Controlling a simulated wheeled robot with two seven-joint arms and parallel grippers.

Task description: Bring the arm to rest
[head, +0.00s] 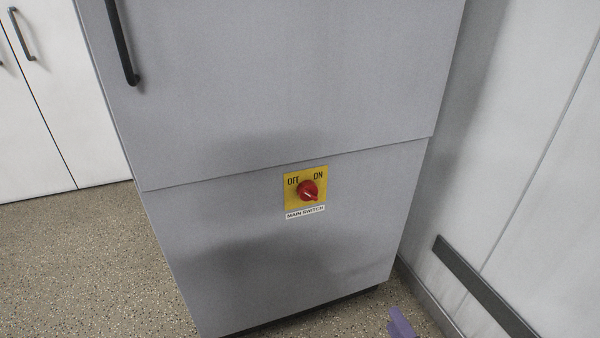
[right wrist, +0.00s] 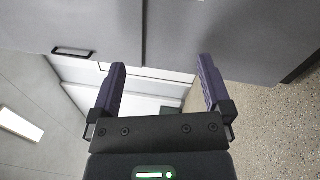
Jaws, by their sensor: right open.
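My right gripper shows in the head view only as a small purple finger part (head: 401,324) at the bottom edge, low and to the right of the grey cabinet's base. In the right wrist view my right gripper (right wrist: 160,75) has its two purple fingers wide apart, with nothing between them. The red main switch knob (head: 307,190) sits on a yellow plate (head: 291,202) on the cabinet front, apart from the gripper. The plate reads OFF at left and ON at right. My left gripper is not in view.
The grey cabinet (head: 270,90) fills the middle, with a black handle (head: 122,45) at upper left. White cupboards (head: 40,120) stand behind at left. A pale wall (head: 530,150) with a dark rail (head: 485,290) is at right. Speckled floor (head: 90,260) is clear at lower left.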

